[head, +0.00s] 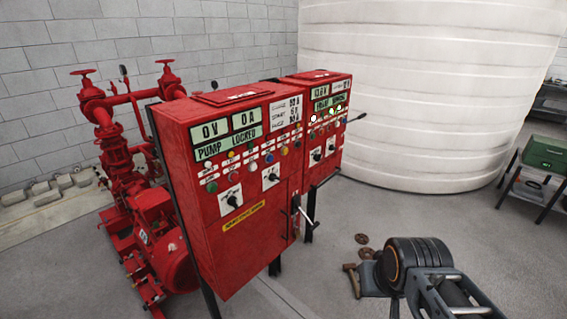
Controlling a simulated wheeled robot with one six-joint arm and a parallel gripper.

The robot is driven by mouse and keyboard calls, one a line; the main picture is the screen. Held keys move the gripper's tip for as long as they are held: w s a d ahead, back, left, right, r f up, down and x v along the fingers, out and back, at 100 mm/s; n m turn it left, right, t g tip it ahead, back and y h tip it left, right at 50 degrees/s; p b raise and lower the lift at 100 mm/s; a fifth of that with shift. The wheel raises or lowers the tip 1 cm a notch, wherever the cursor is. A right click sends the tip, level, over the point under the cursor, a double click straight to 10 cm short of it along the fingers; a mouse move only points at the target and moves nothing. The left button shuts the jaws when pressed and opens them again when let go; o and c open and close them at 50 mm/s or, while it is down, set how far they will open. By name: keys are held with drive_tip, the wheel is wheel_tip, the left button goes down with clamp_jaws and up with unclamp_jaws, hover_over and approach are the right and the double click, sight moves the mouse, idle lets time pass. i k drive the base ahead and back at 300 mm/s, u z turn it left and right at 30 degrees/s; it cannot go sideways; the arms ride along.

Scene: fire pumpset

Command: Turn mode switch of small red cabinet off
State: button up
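The small red cabinet (320,92) stands behind and to the right of the larger red cabinet (200,130). Its front carries a lit display reading about 12.6V, several lamps and two black rotary switches. The lower left switch (317,155) and the upper right switch (331,146) sit on pale plates; their labels are too small to read, so I cannot tell which is the mode switch or its exact position. Part of my arm shows at the lower right, apart from both cabinets.
The larger cabinet's display reads PUMP LOCKED, and its lever (305,214) sticks out in front. A red pump (150,230) stands at left. A big white tank (420,90) is behind. A green box (545,152) is at far right.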

sight(317, 158)
drive_tip(key=u, duration=0.25)
drive_tip(key=i, duration=1.65)
